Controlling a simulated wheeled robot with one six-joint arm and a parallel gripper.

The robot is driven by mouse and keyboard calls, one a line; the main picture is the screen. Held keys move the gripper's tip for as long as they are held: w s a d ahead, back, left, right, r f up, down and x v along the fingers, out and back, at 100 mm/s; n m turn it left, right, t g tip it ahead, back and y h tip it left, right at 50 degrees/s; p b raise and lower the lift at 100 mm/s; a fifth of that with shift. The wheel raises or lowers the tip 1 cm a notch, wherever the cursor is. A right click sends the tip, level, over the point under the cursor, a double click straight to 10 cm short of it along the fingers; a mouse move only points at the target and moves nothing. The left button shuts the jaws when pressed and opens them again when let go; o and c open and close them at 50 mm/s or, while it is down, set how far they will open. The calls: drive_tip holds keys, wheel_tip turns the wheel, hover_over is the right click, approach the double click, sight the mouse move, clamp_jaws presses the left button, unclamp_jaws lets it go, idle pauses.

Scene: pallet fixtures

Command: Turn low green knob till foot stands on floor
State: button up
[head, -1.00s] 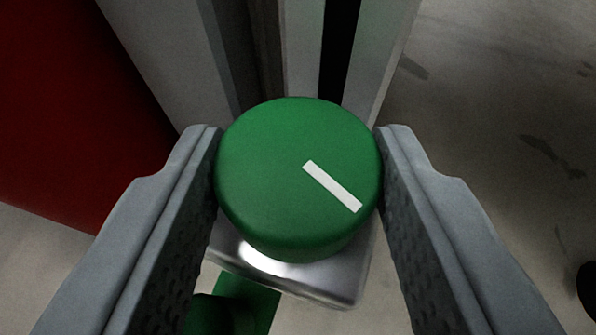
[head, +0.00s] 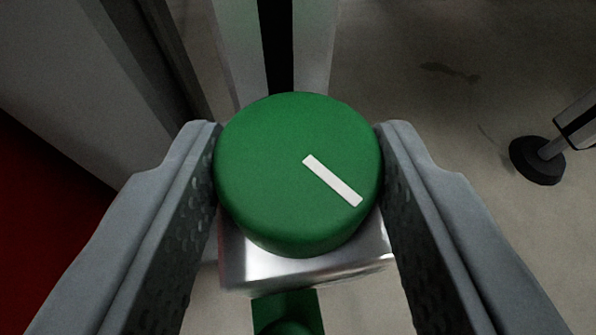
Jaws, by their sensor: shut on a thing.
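The green knob (head: 270,170) is round, with a white line mark on its top that points to the lower right. It sits on a shiny metal block (head: 300,272) in the middle of the head view. My gripper (head: 298,165) is shut on the knob, one finger against its left side and one against its right. Below the block a green part (head: 288,312) shows at the bottom edge. Whether it touches the floor cannot be told.
A metal post with a black slot (head: 315,55) rises behind the knob. A grey panel (head: 85,90) and a red surface (head: 40,215) stand at the left. A black round foot (head: 537,162) on a rod is at the right on bare concrete floor (head: 430,110).

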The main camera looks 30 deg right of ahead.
drive_tip(key=m+g+h, duration=0.1)
drive_tip(key=m, duration=0.1)
drive_tip(key=m+g+h, duration=0.1)
drive_tip(key=m+h, duration=0.1)
drive_tip(key=m+g+h, duration=0.1)
drive_tip(key=g+h, duration=0.1)
drive_tip(key=shift+w+a+m, duration=0.3)
drive_tip(key=shift+m, duration=0.1)
drive_tip(key=shift+g, duration=0.4)
drive_tip(key=o, duration=1)
drive_tip(key=shift+d, duration=0.1)
